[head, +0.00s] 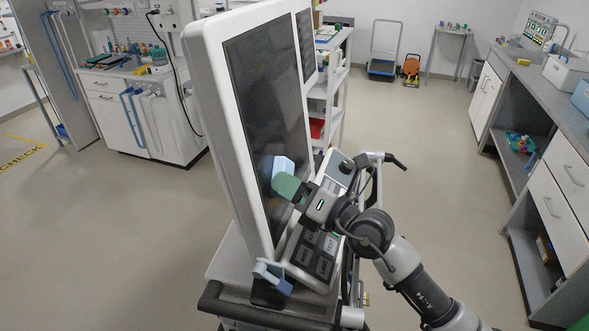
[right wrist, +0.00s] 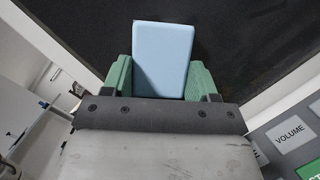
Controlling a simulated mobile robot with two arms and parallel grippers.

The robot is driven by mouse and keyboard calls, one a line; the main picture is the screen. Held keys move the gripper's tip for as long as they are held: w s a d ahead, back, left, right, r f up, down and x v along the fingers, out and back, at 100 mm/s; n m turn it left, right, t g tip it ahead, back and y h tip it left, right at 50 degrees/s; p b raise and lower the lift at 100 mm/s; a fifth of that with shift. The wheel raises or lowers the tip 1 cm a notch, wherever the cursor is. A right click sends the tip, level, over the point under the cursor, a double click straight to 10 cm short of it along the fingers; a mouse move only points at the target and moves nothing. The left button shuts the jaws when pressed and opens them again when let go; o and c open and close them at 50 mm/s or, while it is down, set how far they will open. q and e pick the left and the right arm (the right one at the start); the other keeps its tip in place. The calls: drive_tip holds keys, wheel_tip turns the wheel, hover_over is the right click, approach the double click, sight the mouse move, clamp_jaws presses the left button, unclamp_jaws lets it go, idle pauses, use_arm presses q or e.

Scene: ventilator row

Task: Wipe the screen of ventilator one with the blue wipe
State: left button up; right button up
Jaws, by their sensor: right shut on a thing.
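The ventilator (head: 215,100) stands in the middle of the head view, with its tall dark screen (head: 262,95) facing right. My right gripper (head: 284,177) is at the lower part of the screen. Its green fingers are shut on the light blue wipe (head: 284,164). In the right wrist view the wipe (right wrist: 163,58) sits between the two green fingers, in front of the dark screen (right wrist: 235,35). I cannot tell for sure whether the wipe touches the screen. My left gripper is not in view.
A button panel (head: 316,250) with a knob juts out below the screen, under my right arm. A handle bar (head: 262,316) runs along the ventilator's front. A counter (head: 540,110) lines the right side, and a white cabinet (head: 150,120) stands at left.

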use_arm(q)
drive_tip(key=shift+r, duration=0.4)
use_arm(e)
drive_tip(key=shift+s+a, duration=0.15)
drive_tip(key=shift+s, duration=0.15)
drive_tip(key=s+d, duration=0.1)
drive_tip(key=d, duration=0.4)
drive_tip(key=shift+s+d+r, duration=0.35)
drive_tip(key=shift+d+r, duration=0.05)
drive_tip(key=d, duration=0.3)
drive_tip(key=shift+s+r, duration=0.2)
drive_tip(key=shift+s, duration=0.2)
drive_tip(key=shift+a, duration=0.2)
